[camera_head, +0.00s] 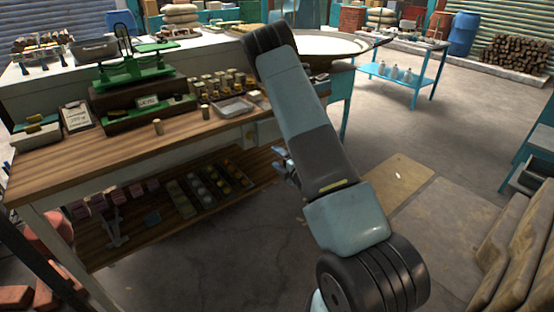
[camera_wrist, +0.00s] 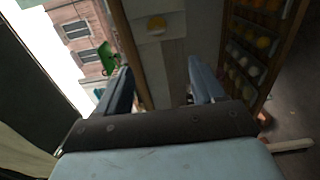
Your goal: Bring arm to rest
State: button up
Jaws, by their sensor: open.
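My arm spans the middle of the head view, raised and bent in front of the right end of the wooden workbench (camera_head: 100,160). My gripper (camera_head: 287,168) shows only partly there, beside the bench's right end and mostly hidden behind my arm. In the wrist view, my gripper (camera_wrist: 158,85) has its two fingers spread apart. I see nothing held between them. Whether the fingers touch the bench cannot be told.
A green balance scale (camera_head: 125,75) and a metal tray (camera_head: 235,108) stand on the bench. A lower shelf (camera_head: 130,225) holds several small items. A blue side table (camera_head: 410,75) stands at the back right. Open concrete floor (camera_head: 460,130) lies to the right.

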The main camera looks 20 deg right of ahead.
jog(key=shift+w, duration=0.1)
jog(key=w+d+r+m+g+h, duration=0.1)
jog(key=w+r+m+h, duration=0.15)
jog(key=r, duration=0.35)
jog(key=w+r+m+g+h, duration=0.1)
jog(key=r+m+h, duration=0.1)
jog(key=r+m, duration=0.25)
jog(key=s+r+m+g+h, duration=0.25)
jog(key=s+r+m, duration=0.25)
jog(key=r, duration=0.7)
jog(key=s+a+r+m+g, duration=0.2)
jog(key=s+r+m, duration=0.1)
jog(key=s, duration=0.8)
jog(key=s+a+r+m+g+y, duration=0.1)
jog(key=s+r, duration=0.4)
jog(key=s, duration=0.6)
jog(key=s+a+r+m+g, duration=0.3)
jog(key=s+r+m+g, duration=0.1)
jog(key=s, duration=0.7)
jog(key=shift+s+a+r+m, duration=0.2)
jog(key=shift+m, duration=0.7)
